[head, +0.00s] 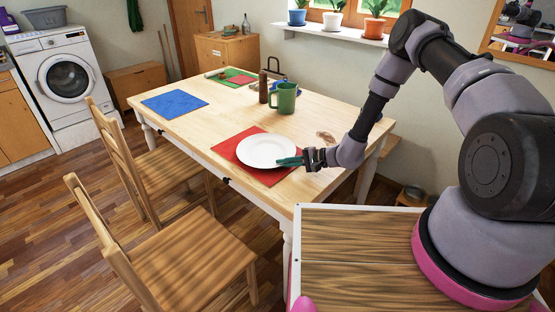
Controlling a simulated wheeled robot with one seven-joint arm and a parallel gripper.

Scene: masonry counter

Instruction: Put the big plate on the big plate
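A big white plate (262,151) is on the red mat (247,177) at the near side of the wooden table. I see one plate outline and cannot tell whether a second plate lies under it. My gripper (289,161) is at the plate's right rim, reaching in from the right with its teal fingertips over or against the rim. The fingers are small and seen from the side, so I cannot tell whether they grip the rim.
A green mug (284,98) and a brown grinder (263,86) stand behind the plate. A blue mat (174,103) lies at the left, and a red and green mat (231,77) at the far end. Two chairs (165,262) stand along the left side.

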